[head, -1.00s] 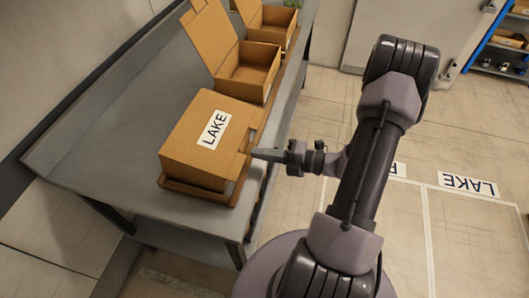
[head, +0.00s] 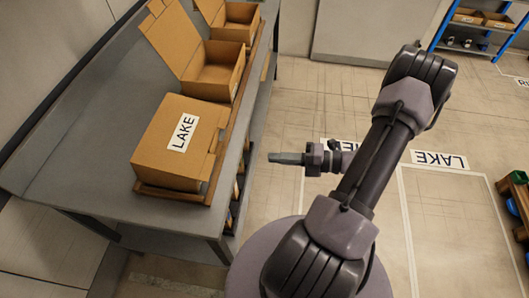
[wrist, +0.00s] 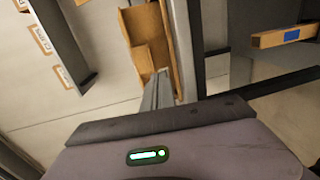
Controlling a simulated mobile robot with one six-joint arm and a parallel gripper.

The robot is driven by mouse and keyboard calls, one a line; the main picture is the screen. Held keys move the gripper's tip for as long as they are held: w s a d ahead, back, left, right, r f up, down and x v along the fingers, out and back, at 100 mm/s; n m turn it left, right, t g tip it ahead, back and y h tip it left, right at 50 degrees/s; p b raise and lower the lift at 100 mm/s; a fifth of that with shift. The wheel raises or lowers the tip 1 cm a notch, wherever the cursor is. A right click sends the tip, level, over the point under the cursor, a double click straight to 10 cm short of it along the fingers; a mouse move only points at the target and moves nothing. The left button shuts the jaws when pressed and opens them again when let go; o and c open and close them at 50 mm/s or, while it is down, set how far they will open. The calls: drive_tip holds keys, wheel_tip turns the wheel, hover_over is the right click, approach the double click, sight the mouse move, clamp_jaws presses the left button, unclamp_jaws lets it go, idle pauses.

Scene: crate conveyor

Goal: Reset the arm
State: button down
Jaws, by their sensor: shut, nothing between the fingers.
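My gripper (head: 273,157) is shut and empty in the head view. It points left toward the grey table (head: 88,137) and is apart from it, out over the floor. The closed cardboard box labelled LAKE (head: 181,143) sits on a wooden tray (head: 172,194) at the table's near right. In the wrist view my gripper's thin fingers (wrist: 165,80) point up the picture, with part of a brown box (wrist: 148,40) beyond them.
Two open boxes (head: 208,72) stand behind the closed one on the table. Floor areas to the right carry a LAKE label (head: 439,160). A blue shelf (head: 474,35) stands far right, with wooden crates (head: 519,202) at the right edge. Floor between is clear.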

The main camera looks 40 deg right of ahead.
idle(0.4)
drive_tip(key=w+a+r+n+g+h+b, duration=0.1)
drive_tip(key=a+r+n+g, duration=0.5)
drive_tip(key=n, duration=0.4)
drive_tip(key=w+a+r+n+g, duration=0.1)
drive_tip(key=a+r+n+g, duration=0.4)
drive_tip(key=a+n, duration=0.4)
drive_tip(key=s+a+r+n+t+h, duration=0.2)
drive_tip(key=s+a+r+n+h, duration=0.1)
drive_tip(key=n, duration=0.8)
drive_tip(key=s+a+r+n+t+h, duration=0.1)
drive_tip(key=s+a+r+n+h, duration=0.2)
drive_tip(key=n, duration=0.9)
drive_tip(key=a+r+h+b, duration=0.1)
drive_tip(key=a+r, duration=0.2)
drive_tip(key=r, duration=0.2)
drive_tip(key=shift+a+r+t, duration=0.25)
drive_tip(key=shift+r+t, duration=0.05)
drive_tip(key=shift+t, duration=0.1)
